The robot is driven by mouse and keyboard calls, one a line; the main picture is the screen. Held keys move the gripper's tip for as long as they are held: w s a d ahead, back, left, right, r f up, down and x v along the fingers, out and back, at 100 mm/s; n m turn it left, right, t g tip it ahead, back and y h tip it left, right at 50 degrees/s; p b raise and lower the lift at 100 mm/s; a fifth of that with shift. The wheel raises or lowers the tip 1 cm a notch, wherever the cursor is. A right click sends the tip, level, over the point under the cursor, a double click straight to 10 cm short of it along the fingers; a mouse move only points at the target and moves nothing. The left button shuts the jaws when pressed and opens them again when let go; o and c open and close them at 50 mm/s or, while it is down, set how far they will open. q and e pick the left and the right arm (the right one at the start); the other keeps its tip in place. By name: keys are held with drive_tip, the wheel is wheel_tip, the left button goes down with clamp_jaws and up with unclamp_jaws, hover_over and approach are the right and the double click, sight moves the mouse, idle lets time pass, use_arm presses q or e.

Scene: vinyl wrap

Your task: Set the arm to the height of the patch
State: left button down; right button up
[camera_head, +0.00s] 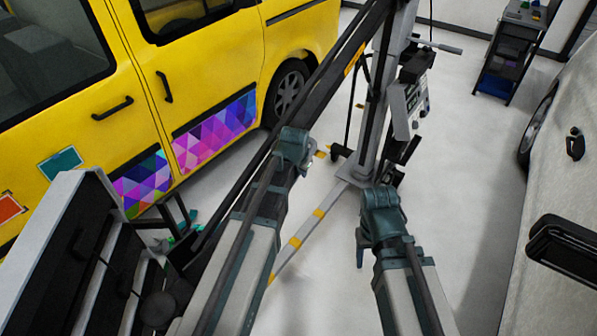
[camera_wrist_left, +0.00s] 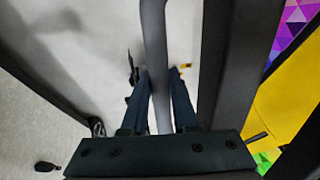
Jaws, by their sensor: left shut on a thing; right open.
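A mobile stand with a grey column (camera_head: 385,75) carries a long dark slanted arm (camera_head: 335,75). The arm runs down left toward a grey-and-black slatted head (camera_head: 75,250) beside the yellow van. A teal patch (camera_head: 61,164) and an orange patch (camera_head: 9,208) are on the van's side. My left gripper (camera_head: 306,157) is beside the slanted arm; in the left wrist view its fingers (camera_wrist_left: 160,85) are shut around a grey bar (camera_wrist_left: 155,30). My right gripper (camera_head: 361,245) is open and empty, below and right of the column's base. Its fingertips are partly hidden.
The yellow van (camera_head: 215,65) with a purple geometric wrap (camera_head: 215,130) stands at left. A control box (camera_head: 412,103) is on the column. The stand's striped leg (camera_head: 300,238) crosses the floor. A white car (camera_head: 565,190) is at right; a dark cart (camera_head: 508,55) stands behind.

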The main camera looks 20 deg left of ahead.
use_arm(q)
drive_tip(key=shift+b+x, duration=0.3)
drive_tip(key=shift+x, duration=0.7)
use_arm(e)
drive_tip(key=shift+w+f, duration=0.2)
drive_tip(key=shift+f, duration=0.7)
use_arm(q)
drive_tip(key=shift+s+d+r, duration=0.1)
drive_tip(key=shift+d, duration=0.05)
use_arm(e)
drive_tip(key=shift+s, duration=0.1)
use_arm(q)
drive_tip(key=c, duration=0.7)
unclamp_jaws()
use_arm(e)
drive_tip(key=shift+r, duration=0.1)
